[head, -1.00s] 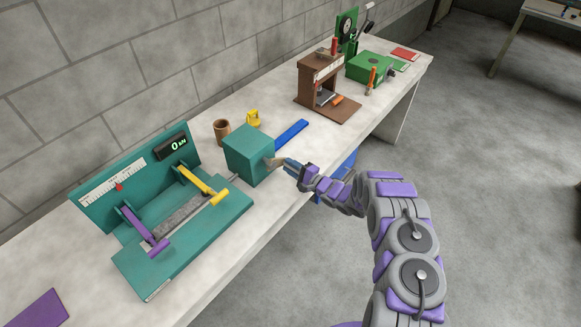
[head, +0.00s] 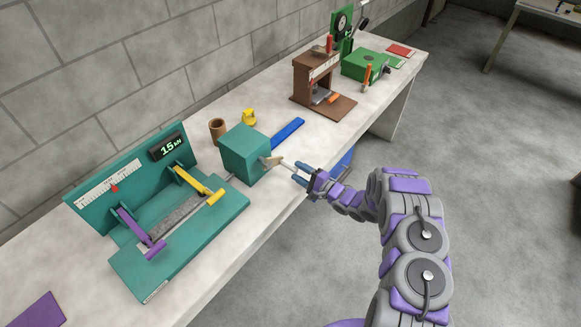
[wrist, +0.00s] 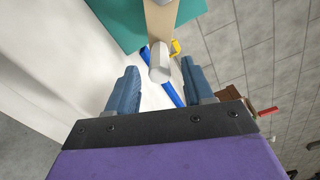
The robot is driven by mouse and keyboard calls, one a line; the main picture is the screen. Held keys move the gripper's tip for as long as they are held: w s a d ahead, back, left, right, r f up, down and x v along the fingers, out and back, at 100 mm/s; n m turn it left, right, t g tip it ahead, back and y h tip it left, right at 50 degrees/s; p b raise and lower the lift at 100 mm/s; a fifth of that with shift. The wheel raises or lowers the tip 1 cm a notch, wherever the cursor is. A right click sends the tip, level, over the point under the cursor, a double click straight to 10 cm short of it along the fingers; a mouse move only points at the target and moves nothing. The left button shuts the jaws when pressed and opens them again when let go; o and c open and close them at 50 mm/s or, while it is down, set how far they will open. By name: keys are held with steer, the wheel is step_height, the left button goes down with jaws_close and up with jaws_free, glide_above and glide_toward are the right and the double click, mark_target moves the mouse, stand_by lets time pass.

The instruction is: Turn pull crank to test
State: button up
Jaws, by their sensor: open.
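The teal tester (head: 178,220) stands on the bench at the left, with a purple lever (head: 136,229), a yellow lever (head: 200,185) and a grey strip between them. Its display (head: 169,146) reads 15 kN. At its right end is a teal box (head: 245,155) with the pull crank (head: 276,161) on its right face. In the wrist view the crank is a tan arm with a pale round handle (wrist: 160,63). My gripper (head: 299,170) is open beside the crank. In the wrist view its blue fingertips (wrist: 160,80) are apart, with the handle end ahead and between them.
A brown cup (head: 217,128), a yellow object (head: 249,117) and a blue bar (head: 288,133) lie near the box. A brown press (head: 318,80) and a green device (head: 364,65) stand farther along. The floor at right is clear.

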steer(key=v, duration=1.1)
steer(key=shift+s+d, duration=0.2)
steer(key=shift+d, duration=0.15)
